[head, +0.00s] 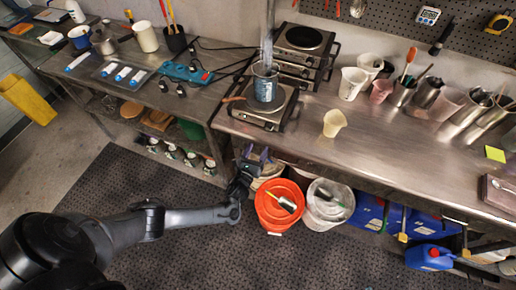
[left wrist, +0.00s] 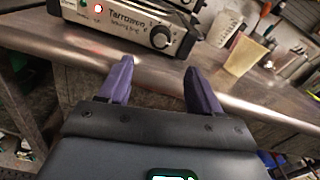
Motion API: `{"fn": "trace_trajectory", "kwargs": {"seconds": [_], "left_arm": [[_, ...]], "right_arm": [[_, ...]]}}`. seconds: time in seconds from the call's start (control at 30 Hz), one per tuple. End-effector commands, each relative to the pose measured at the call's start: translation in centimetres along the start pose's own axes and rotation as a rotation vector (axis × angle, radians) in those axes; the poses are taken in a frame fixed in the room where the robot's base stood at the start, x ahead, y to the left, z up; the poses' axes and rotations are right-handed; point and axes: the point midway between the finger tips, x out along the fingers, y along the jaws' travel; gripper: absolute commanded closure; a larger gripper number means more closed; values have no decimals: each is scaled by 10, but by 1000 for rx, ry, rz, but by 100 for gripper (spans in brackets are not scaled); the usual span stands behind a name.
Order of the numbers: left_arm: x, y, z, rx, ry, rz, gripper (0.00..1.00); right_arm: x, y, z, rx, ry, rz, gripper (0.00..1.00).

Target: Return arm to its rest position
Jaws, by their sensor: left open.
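My left arm reaches in from the left in the head view. My left gripper (head: 256,156) is at the front edge of the steel bench (head: 380,149), above the buckets. In the left wrist view the two purple fingers of my left gripper (left wrist: 158,80) are spread apart with nothing between them. They point toward the bench edge and the hotplate (left wrist: 140,22) behind it. My right gripper is in neither view.
A cream cup (head: 334,123) stands on the bench. An orange bucket (head: 268,212) and a white bucket (head: 318,217) stand on the floor just right of the gripper. The dark floor mat (head: 115,183) is largely clear.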

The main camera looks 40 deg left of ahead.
Motion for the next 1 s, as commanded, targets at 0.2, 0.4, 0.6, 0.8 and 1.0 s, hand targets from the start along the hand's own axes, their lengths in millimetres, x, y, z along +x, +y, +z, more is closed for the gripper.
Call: {"fn": "trace_trajectory", "kwargs": {"seconds": [0.2,0.4,0.6,0.8,1.0], "left_arm": [[0,0,0,0,0,0,36],[-7,4,-8,5,14,2,36],[-49,20,-46,12,91,25,36],[-129,11,-85,-152,232,93,36],[-189,-21,-94,-605,469,274,36]], "right_arm": [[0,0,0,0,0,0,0],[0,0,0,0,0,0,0],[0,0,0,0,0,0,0],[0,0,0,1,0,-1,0],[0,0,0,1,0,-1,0]]}}
